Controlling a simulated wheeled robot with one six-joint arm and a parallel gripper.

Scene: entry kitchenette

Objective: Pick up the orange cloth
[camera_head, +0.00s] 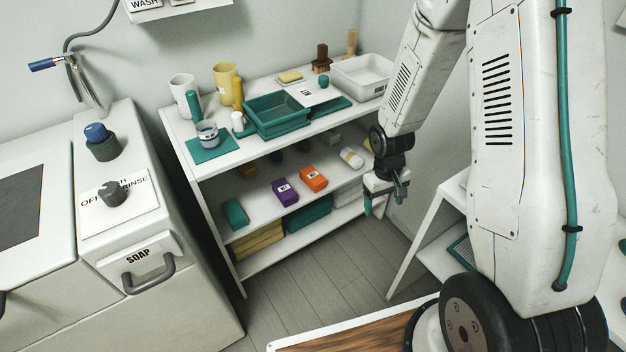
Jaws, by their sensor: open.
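The orange cloth (314,178) is a small folded block with a pale label. It sits on the middle shelf of the white shelf unit (232,276), just right of a purple block (285,192) with a similar label. My gripper (385,203) is open, with teal fingertips pointing down. In the picture it is to the right of the orange cloth and apart from it, by the shelf unit's right end. Nothing shows between its fingers.
A teal block (235,214) and a cream roll (351,157) share the middle shelf. The top holds a teal tray (277,127), a white basin (350,84) and several containers. A white side table (425,222) stands right. A soap machine (150,262) stands left.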

